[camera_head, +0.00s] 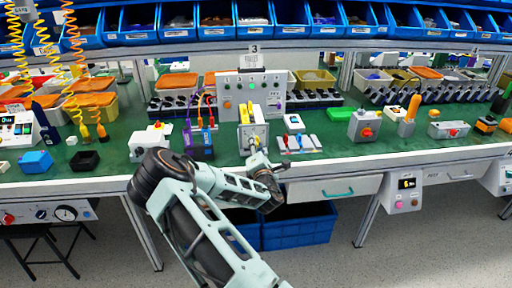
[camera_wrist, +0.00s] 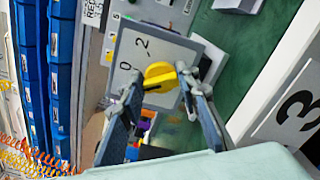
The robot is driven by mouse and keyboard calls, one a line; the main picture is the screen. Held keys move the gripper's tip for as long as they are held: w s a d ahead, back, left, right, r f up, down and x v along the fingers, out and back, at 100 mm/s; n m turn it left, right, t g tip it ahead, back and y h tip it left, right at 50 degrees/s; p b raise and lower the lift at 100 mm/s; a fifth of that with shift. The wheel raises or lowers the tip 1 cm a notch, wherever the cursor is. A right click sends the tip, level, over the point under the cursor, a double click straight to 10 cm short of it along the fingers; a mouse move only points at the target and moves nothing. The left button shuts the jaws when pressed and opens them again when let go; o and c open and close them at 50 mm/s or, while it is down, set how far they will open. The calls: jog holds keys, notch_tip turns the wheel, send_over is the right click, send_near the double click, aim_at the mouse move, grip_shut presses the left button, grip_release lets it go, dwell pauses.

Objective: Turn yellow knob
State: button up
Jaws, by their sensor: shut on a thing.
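The yellow knob (camera_wrist: 160,76) sits on the pale grey face plate (camera_wrist: 134,52) of a rotary switch in the wrist view. The digits 0 and 2 show on the plate beside it. My gripper (camera_wrist: 160,82) has one finger on each side of the knob and is shut on it. The knob's far side is partly hidden by the right finger. In the head view the switch box (camera_head: 252,132) stands near the bench's front edge, with my gripper (camera_head: 257,152) in front of it. The knob's exact angle is hard to read there.
A grey panel with buttons (camera_head: 251,90) stands behind the box.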

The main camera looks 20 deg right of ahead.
jog(key=m+b, duration=0.1)
jog(key=m, duration=0.1)
jog(key=m+b, duration=0.1)
jog(key=m, duration=0.1)
jog(key=shift+f+m+b, duration=0.2)
jog(key=shift+m+b, duration=0.1)
jog(key=shift+b, duration=0.1)
jog(key=m+b, duration=0.2)
jog(key=m, duration=0.1)
jog(key=shift+f+m+b, duration=0.1)
jog(key=shift+m+b, duration=0.2)
jog(key=shift+b, duration=0.05)
jog(key=m+b, duration=0.5)
jog(key=shift+m, duration=0.4)
jog(key=shift+a+m+b, duration=0.1)
jog(key=shift+m+b, duration=0.5)
jog(key=shift+m, duration=0.1)
jog(key=o, duration=1.2)
jog(key=shift+c, duration=0.2)
jog(key=shift+s, duration=0.1)
jog(key=v, duration=1.1)
jog(key=shift+s, duration=0.35)
